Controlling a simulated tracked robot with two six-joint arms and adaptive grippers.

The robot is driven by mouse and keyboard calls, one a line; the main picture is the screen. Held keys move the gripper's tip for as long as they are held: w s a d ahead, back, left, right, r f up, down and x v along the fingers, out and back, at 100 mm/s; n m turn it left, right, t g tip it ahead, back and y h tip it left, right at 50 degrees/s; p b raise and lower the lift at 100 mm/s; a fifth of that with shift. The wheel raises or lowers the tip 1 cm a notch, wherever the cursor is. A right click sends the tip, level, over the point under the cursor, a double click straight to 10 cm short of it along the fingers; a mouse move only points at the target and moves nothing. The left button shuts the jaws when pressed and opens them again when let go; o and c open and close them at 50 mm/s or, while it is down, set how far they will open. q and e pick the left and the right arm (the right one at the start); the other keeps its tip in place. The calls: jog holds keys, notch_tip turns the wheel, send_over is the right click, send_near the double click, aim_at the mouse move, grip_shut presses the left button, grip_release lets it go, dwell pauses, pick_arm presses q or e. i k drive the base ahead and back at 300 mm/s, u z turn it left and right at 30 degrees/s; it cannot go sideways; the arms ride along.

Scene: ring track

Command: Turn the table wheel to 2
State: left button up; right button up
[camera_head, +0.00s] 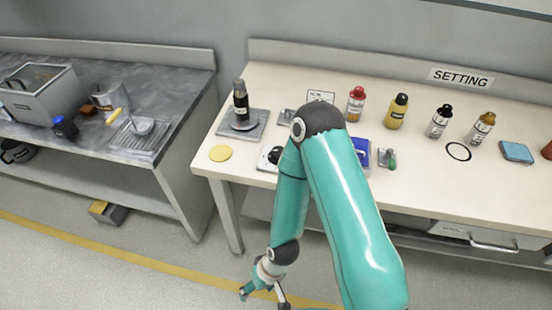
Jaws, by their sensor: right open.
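My right arm reaches up over the cream table (330,60) and bends down in front of it. My right gripper (263,296) hangs low in front of the table, above the floor, open and empty. A white plate with a dark round knob (272,156) lies near the table's front left edge, partly hidden by my arm. It may be the table wheel, but its marks are too small to read. My left gripper is not in view.
Several bottles, a black ring (458,151) and a blue block (516,151) stand right of my arm. A grey bench (185,80) is at the left.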

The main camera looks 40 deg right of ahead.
aim_at(274, 156)
jog(key=u, duration=0.7)
jog(key=k, duration=1.1)
jog(key=z, duration=0.75)
jog(key=i, duration=1)
jog(key=u, duration=0.05)
